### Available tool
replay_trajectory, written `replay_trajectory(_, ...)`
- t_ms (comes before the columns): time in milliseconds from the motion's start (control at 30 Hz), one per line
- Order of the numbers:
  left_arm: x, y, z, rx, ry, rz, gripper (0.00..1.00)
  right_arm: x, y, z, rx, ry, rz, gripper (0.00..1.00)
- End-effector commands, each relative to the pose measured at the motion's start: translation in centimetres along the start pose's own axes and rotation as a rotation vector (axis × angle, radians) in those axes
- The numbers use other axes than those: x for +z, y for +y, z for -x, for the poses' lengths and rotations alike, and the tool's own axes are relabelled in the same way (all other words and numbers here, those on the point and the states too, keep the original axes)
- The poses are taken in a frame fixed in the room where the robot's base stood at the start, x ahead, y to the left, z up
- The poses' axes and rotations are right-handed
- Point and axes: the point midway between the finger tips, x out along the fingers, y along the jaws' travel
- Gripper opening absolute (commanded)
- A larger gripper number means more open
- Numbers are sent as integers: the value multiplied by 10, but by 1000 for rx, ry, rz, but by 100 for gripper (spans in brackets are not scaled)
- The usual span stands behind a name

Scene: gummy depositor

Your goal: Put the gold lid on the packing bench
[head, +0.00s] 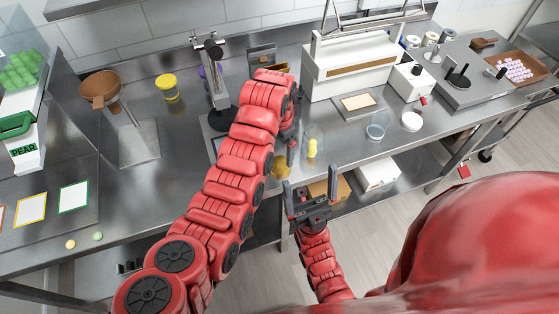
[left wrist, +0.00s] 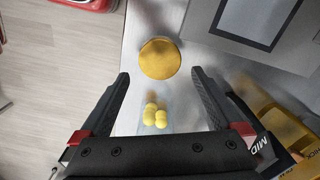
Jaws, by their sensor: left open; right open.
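The gold lid (left wrist: 160,58) is a round, flat disc on the steel bench top (left wrist: 140,25) in the left wrist view. It lies just beyond my left gripper's fingertips, apart from them. My right gripper (head: 310,185) is open and empty beyond the bench's front edge.
A white machine (head: 350,65) stands behind the jar, with a framed plate (head: 358,104), a clear cup (head: 377,128) and a white disc (head: 411,121) nearby. A stand (head: 215,85) is left of my arm. A candy tray (head: 520,68) is far right.

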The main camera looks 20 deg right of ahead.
Motion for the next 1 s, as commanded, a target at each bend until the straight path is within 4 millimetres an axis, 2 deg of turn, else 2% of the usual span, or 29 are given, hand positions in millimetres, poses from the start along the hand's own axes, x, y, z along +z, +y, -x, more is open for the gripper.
replay_trajectory(33, -1, -3, 16, -5, 9, 3, 100, 0, 0, 1, 0, 0, 0, 100)
replay_trajectory(100, 0, -2, 39, -2, 5, 3, 100, -3, 1, -16, 0, 1, 0, 100)
replay_trajectory(300, 0, 0, 58, 2, 0, 1, 100, -4, 1, -22, 0, 0, 0, 100)
replay_trajectory(500, 0, 0, 65, -1, 0, 1, 100, -4, 1, -24, 0, 0, 0, 100)
replay_trajectory(1000, 0, 0, 65, -1, 0, 0, 100, -4, 1, -24, 0, 0, 0, 100)
